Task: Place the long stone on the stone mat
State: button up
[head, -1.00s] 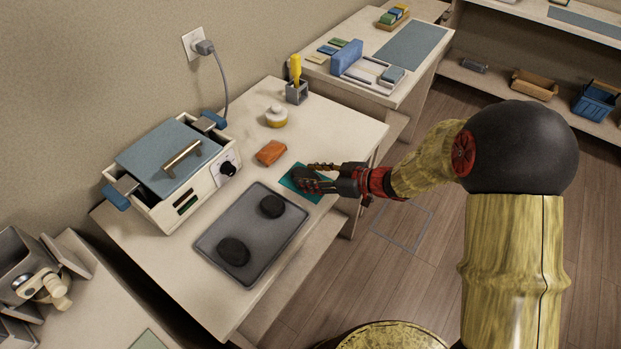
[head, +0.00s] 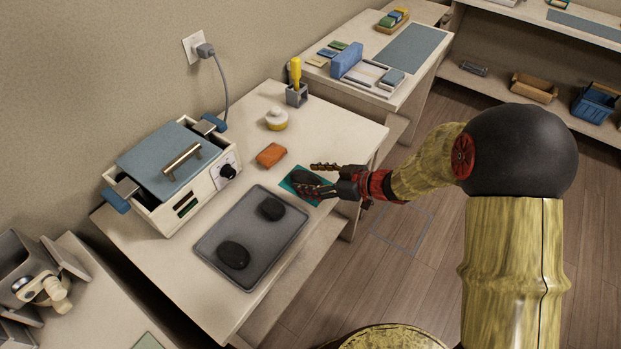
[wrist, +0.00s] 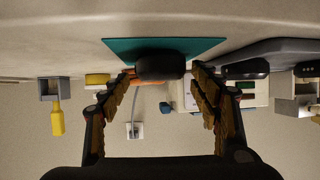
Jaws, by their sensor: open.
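The long dark stone (head: 303,177) lies on the teal stone mat (head: 319,198), at the right front side of the table. In the wrist view the stone (wrist: 160,67) rests against the teal mat (wrist: 120,45), seen upside down. My gripper (head: 308,180) is open around the stone, with one finger on each side. In the wrist view both fingers of my gripper (wrist: 164,75) stand apart from the stone with gaps visible. The near finger hides part of the stone in the head view.
A grey tray (head: 210,240) with two dark stones (head: 233,254) lies left of the mat. An orange block (head: 271,154) sits behind it. The wax warmer (head: 170,175) stands at the back left. A yellow-banded jar (head: 276,119) and a holder with a yellow-handled tool (head: 296,90) stand farther back.

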jog(key=p+v, duration=0.4)
jog(key=v, duration=0.8)
jog(key=w+d+r+m+t+h, duration=0.2)
jog(key=w+d+r+t+h, duration=0.2)
jog(key=w+d+r+h, duration=0.3)
jog(key=s+d+r+m+h, duration=0.3)
jog(key=d+r+m+h, duration=0.3)
jog(key=r, duration=0.5)
jog(key=s+r+m+g, duration=0.2)
jog(key=s+r+m, duration=0.1)
jog(key=s, duration=0.9)
jog(key=s+a+g+y, duration=0.1)
jog(key=s+a, duration=0.2)
jog(key=s, duration=0.4)
jog(key=s+a+f+g+y, duration=0.1)
jog(key=s+a+g, duration=0.1)
jog(key=s, duration=0.4)
jog(key=shift+s+a+f+m, duration=0.25)
jog(key=shift+s+a+m, duration=0.15)
jog(key=shift+a, duration=0.4)
